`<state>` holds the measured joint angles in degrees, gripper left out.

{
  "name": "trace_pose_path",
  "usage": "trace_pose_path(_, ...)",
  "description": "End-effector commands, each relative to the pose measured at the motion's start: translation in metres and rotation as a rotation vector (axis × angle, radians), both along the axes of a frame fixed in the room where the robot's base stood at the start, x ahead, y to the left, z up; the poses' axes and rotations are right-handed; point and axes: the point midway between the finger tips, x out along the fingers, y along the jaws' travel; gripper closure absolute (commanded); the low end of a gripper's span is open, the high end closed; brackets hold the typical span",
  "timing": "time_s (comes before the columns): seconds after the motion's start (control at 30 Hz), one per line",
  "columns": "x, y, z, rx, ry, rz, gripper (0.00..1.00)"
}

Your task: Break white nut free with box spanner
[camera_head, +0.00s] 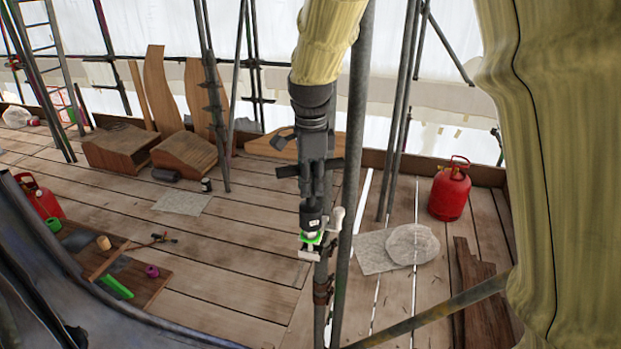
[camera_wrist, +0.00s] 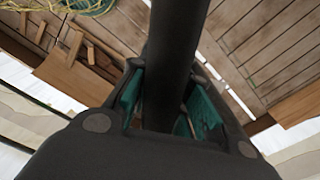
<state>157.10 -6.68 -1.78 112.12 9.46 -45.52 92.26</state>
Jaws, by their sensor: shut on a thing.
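My gripper (camera_head: 313,190) points straight down in the head view and is shut on a dark cylinder, which I take to be the box spanner (camera_head: 311,216). In the wrist view, the green pads of my gripper (camera_wrist: 166,105) lie on both sides of the dark spanner shaft (camera_wrist: 175,45). Just below the spanner is a white fitting (camera_head: 309,253) with a bright green part (camera_head: 311,238), beside a scaffold pole. A white knob-like piece (camera_head: 336,216) stands to its right. Whether the spanner sits over the white nut is hidden; I cannot tell the nut apart.
A scaffold pole (camera_head: 352,150) stands close on the right of my gripper. A red gas bottle (camera_head: 449,192) stands on the planks at right. A board (camera_head: 155,284) with tools lies at lower left. Wooden boxes (camera_head: 184,154) stand at the back left. A diagonal pole (camera_head: 440,311) crosses lower right.

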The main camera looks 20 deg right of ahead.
Motion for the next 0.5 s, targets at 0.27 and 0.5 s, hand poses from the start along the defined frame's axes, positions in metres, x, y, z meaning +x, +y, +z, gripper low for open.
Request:
trace_pose_path(0.27,0.000,0.000,-0.010,0.000,0.000,0.000,1.00)
trace_pose_path(0.5,0.000,0.000,-0.019,0.000,0.001,0.000,1.00)
